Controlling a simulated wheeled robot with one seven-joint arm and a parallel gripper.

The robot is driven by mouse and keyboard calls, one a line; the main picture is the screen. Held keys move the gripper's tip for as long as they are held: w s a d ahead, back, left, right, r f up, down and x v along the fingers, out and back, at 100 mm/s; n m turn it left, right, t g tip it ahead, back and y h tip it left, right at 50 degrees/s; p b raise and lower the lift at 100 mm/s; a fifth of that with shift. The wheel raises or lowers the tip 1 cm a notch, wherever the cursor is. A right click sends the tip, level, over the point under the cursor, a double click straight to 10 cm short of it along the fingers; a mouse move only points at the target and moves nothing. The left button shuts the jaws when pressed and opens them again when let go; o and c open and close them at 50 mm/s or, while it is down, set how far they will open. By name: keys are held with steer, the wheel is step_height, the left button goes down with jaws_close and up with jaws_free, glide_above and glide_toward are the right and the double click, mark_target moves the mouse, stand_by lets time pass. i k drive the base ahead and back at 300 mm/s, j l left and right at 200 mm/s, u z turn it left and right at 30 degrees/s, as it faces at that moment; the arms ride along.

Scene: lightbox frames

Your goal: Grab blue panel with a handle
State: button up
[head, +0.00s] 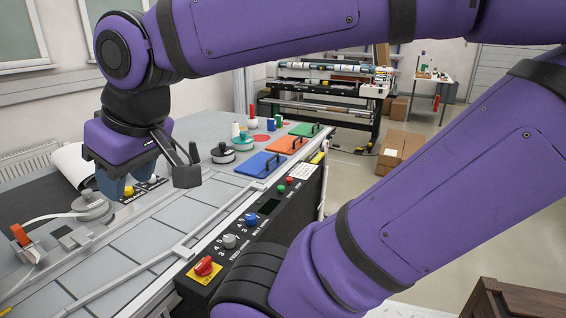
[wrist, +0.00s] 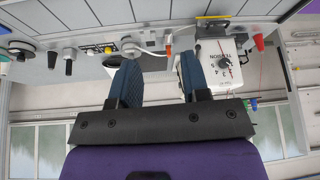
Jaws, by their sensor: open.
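The blue panel (head: 254,166) lies flat on the machine table in the head view, with a dark handle (head: 270,163) on its right part. My gripper (head: 115,188) is at the left of the head view, well to the left of the blue panel and apart from it. In the wrist view its two blue fingers (wrist: 155,75) are spread with nothing between them.
An orange panel (head: 281,145) and a green panel (head: 302,129) lie behind the blue one. Round knobs (head: 222,154) stand to its left. A black control box (head: 270,222) with a red switch (head: 205,267) runs along the front edge. Grey table tiles (head: 165,229) are mostly clear.

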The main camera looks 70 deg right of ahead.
mark_target(262, 164)
steer(key=z, duration=1.85)
steer(key=l+u, duration=0.15)
steer(key=l, duration=0.6)
steer(key=k+l+u, duration=0.15)
steer(key=l, duration=0.6)
steer(key=i+l+u, duration=0.15)
steer(key=l, duration=0.25)
steer(key=i+l+u, duration=0.2)
steer(key=i+l, duration=0.15)
steer(key=i+l+u, duration=0.15)
steer(key=i, duration=0.5)
